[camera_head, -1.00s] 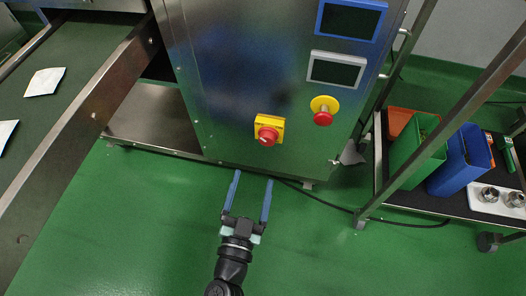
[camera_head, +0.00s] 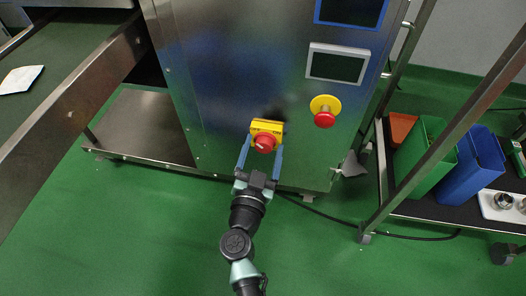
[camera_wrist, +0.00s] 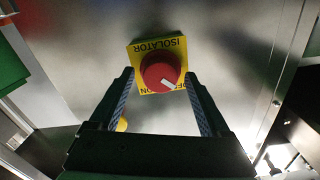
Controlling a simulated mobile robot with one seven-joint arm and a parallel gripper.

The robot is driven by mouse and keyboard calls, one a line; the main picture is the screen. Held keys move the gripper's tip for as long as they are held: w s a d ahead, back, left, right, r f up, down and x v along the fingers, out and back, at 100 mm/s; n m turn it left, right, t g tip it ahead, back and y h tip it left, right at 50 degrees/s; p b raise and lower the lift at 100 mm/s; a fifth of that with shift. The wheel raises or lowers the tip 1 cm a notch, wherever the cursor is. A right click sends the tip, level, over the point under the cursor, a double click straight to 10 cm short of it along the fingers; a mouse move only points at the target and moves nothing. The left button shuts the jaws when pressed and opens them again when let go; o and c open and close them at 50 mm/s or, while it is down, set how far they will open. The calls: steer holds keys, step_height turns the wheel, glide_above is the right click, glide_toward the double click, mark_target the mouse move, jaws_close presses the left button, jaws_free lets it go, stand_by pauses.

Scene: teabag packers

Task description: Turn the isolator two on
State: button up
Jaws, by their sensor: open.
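The isolator is a red round knob (camera_head: 264,143) on a yellow plate (camera_head: 268,127), low on the front of the steel cabinet. In the wrist view the plate (camera_wrist: 172,45) reads ISOLATOR upside down. The red knob (camera_wrist: 156,69) has a white mark slanting to the lower right, toward lettering that seems to read OFF; ON lies left of it, partly hidden. My gripper (camera_head: 262,149) is open, its blue fingers on either side of the knob. The wrist view shows the fingertips (camera_wrist: 159,76) left and right of the knob, apparently with gaps.
A red emergency button (camera_head: 324,119) on a yellow base sits to the right, below a grey-framed screen (camera_head: 338,48). A trolley with a green bin (camera_head: 424,160) and a blue bin (camera_head: 470,165) stands at the right. A conveyor frame (camera_head: 75,92) is at the left. Green floor is clear in front.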

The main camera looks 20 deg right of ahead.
steer(key=shift+c, duration=0.2)
jaws_close()
stand_by(0.3)
steer(key=shift+m+p, duration=0.3)
steer(key=shift+m, duration=0.1)
steer(key=m+p, duration=0.1)
steer(key=m, duration=0.1)
steer(key=shift+m+p, duration=0.3)
steer(key=m+p, duration=0.1)
steer(key=m, duration=0.4)
steer(key=shift+f+m, duration=0.15)
steer(key=shift+m, duration=0.15)
steer(key=m, duration=0.4)
steer(key=shift+f, duration=0.1)
steer(key=m, duration=0.4)
steer(key=shift+f+m, duration=0.1)
steer(key=shift+m, duration=0.5)
